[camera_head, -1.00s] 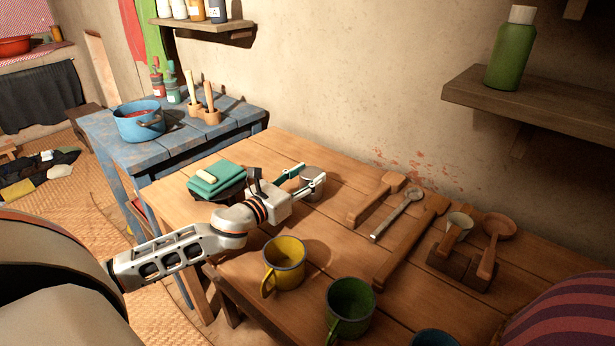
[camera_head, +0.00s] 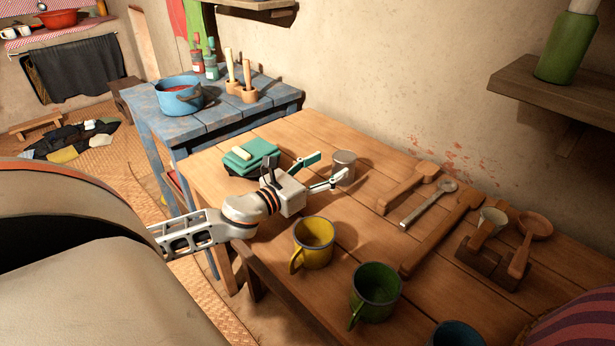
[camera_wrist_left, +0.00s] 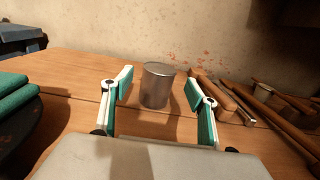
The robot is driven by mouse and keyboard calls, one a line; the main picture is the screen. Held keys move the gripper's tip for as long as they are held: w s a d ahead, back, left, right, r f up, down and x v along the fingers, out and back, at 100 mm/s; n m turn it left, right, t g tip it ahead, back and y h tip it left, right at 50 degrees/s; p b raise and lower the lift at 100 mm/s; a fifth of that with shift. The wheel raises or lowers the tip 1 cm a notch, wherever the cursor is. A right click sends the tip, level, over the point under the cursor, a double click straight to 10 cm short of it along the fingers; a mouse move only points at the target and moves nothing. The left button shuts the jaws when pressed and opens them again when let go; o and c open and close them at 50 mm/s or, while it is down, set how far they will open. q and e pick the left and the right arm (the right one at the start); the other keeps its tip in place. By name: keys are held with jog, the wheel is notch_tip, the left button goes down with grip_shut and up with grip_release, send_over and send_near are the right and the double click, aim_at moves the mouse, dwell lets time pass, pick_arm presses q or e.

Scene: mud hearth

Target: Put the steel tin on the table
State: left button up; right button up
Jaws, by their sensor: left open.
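The steel tin (camera_head: 343,168) is a small grey cylinder standing upright on the wooden table (camera_head: 330,205). In the left wrist view the tin (camera_wrist_left: 158,86) stands just beyond and between the open fingers, apart from both. My left gripper (camera_head: 327,171) is open and empty, low over the table with its fingers pointing at the tin. It also shows in the left wrist view (camera_wrist_left: 158,98). My right gripper is not in view.
A dark round stand with folded green cloths (camera_head: 250,153) is left of the gripper. A yellow mug (camera_head: 315,243) and a green mug (camera_head: 376,292) stand in front. Wooden utensils (camera_head: 440,235) lie to the right. A blue table (camera_head: 215,120) with a blue pot (camera_head: 179,95) adjoins behind.

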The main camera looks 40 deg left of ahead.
pick_arm(q)
jog(key=shift+s+a, duration=0.15)
jog(key=shift+s, duration=1.45)
jog(key=shift+s+a, duration=0.1)
jog(key=shift+s, duration=1.5)
